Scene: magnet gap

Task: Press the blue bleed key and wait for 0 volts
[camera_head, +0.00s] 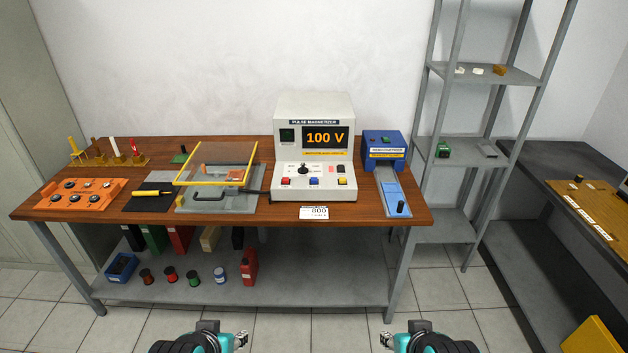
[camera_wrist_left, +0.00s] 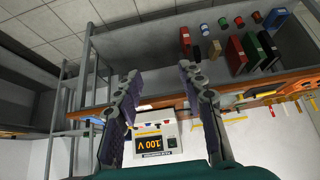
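The pulse magnetizer (camera_head: 343,108) is a white console at the back middle of the wooden bench. Its display (camera_head: 325,138) reads 100 V. The blue key (camera_head: 314,181) is on the sloped front panel between a red key (camera_head: 286,182) and a yellow-orange key (camera_head: 342,181). The magnetizer also shows upside down in the left wrist view (camera_wrist_left: 172,130), beyond the fingers. My left gripper (camera_wrist_left: 158,72) is open and empty, in front of the bench and well away from the keys. My right gripper (camera_head: 386,338) is low at the picture's bottom edge; its finger opening is unclear.
A yellow-framed hinged guard (camera_head: 216,163) stands left of the magnetizer. A blue device (camera_head: 384,145) with a sliding bed stands right of it. An orange block (camera_head: 80,194) lies at the bench's left. Metal shelving stands right. Space before the bench is clear.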

